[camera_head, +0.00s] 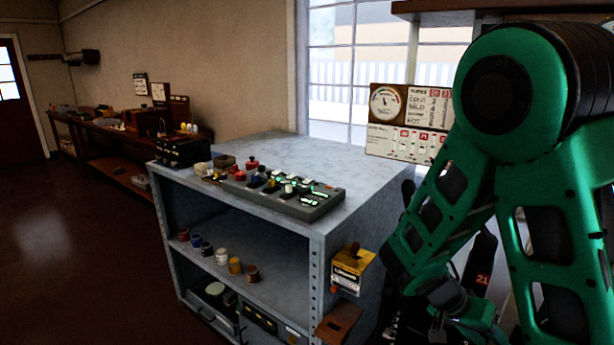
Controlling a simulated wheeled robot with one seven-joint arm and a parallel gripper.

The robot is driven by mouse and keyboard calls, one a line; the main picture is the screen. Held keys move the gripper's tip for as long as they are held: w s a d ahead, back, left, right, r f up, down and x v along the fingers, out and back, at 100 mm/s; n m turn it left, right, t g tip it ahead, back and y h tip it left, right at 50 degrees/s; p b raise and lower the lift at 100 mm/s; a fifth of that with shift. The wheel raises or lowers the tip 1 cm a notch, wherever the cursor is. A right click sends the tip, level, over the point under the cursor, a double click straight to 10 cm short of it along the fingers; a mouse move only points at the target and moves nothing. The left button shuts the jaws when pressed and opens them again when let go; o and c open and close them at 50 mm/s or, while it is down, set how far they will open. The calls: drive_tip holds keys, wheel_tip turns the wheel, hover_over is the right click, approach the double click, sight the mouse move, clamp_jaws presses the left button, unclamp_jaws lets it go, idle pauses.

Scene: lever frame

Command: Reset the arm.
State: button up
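My green arm (500,170) fills the right side of the view, folded with its lower links reaching down to the bottom edge. Its fingers cannot be made out. A dark upright piece with an orange "21" (482,279) shows between my arm links, partly hidden by them. A dark rounded upright end (407,190) shows just left of my arm, beside the cabinet. I cannot tell whether these are levers. What lies behind my arm is hidden.
A grey metal cabinet (365,185) stands left of my arm, with a box of switches (285,195) on top and small pots on its shelf. A yellow box (350,268) hangs on its side. A gauge board (408,120) is behind. Floor at left (70,250) is clear.

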drive_tip(key=s+r+n+y, duration=0.1)
drive_tip(key=s+r+y, duration=0.3)
drive_tip(key=s+r, duration=0.2)
drive_tip(key=s+d+r+n+t+y, duration=0.1)
drive_tip(key=s+r+y, duration=0.3)
drive_tip(key=s, duration=0.7)
wheel_tip(320, 180, up, 2)
drive_tip(key=shift+s+d+r+n+y, duration=0.25)
drive_tip(key=shift+n+y, duration=0.15)
drive_tip(key=shift+n, duration=0.3)
